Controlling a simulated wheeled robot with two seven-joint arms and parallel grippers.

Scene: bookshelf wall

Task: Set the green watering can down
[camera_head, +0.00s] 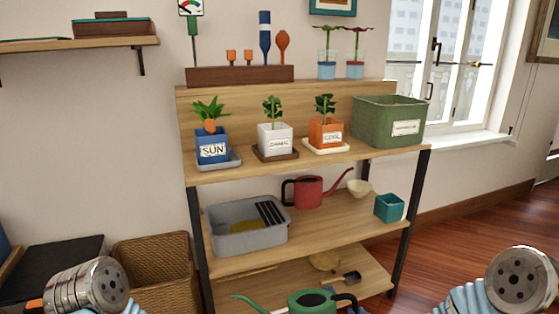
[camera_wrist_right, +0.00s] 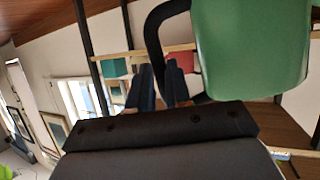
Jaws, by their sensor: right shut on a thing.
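The green watering can (camera_head: 312,303) shows at the bottom middle of the head view, its spout to the left and its black handle to the right. Its lower part is cut off by the frame. In the right wrist view, the can's green body (camera_wrist_right: 250,45) fills the upper right, with the black handle (camera_wrist_right: 154,35) beside it. My right gripper (camera_wrist_right: 160,88) is shut on that handle. The can overlaps the lowest shelf in the head view; I see no contact under it. My left gripper is not in view.
A wooden rack stands ahead. Its middle shelf (camera_head: 335,228) holds a grey tub (camera_head: 228,237), a red watering can (camera_head: 309,192), a cream bowl (camera_head: 358,188) and a teal pot (camera_head: 389,208). Potted plants and a green bin (camera_head: 375,128) stand above. A wicker basket (camera_head: 150,270) is at left.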

